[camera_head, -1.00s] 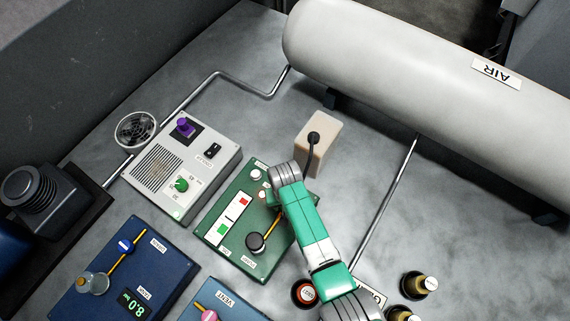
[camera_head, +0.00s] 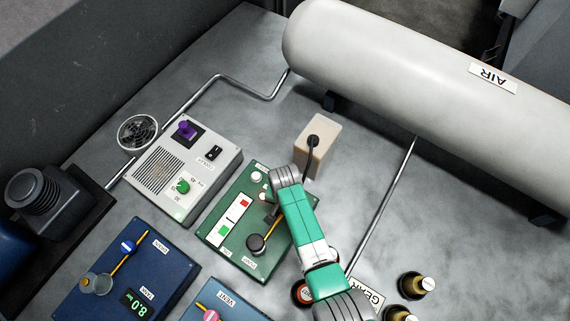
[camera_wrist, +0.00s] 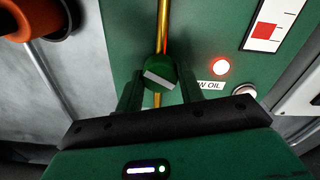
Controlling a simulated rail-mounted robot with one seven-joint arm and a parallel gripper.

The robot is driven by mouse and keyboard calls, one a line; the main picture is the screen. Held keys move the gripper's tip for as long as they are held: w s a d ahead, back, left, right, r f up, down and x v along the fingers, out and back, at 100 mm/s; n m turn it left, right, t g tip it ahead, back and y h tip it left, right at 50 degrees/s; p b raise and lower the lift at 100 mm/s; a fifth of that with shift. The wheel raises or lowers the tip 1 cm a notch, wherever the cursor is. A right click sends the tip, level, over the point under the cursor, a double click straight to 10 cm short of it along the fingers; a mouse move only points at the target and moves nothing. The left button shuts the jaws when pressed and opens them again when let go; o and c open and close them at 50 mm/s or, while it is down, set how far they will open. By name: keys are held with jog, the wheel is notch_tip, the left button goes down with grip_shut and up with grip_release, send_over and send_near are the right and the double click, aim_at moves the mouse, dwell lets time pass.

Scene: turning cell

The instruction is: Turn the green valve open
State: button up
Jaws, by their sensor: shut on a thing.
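The green valve (camera_wrist: 160,73) is a round green knob with a white stripe, set on a brass pipe (camera_wrist: 163,30) over the green panel. In the wrist view, the stripe lies crosswise to the pipe, slightly tilted. My gripper (camera_wrist: 159,88) has one finger on each side of the knob and is shut on it. In the head view, my gripper (camera_head: 271,204) is over the right part of the green panel (camera_head: 220,240) and hides the valve.
A red lamp (camera_wrist: 220,66) glows beside the valve. A black knob (camera_head: 255,243) sits near the panel's front. A beige block with a black lever (camera_head: 313,141) stands close behind my wrist. Bottles (camera_head: 412,285) stand at right. A grey box (camera_head: 180,170) and blue panel (camera_head: 125,275) are left.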

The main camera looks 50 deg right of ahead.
jog(key=m+p, duration=0.1)
jog(key=m, duration=1.1)
dwell(0.7)
jog(key=o, duration=1)
notch_tip(320, 180, up, 8)
jog(key=shift+f+p, duration=0.1)
jog(key=shift+p, duration=1.15)
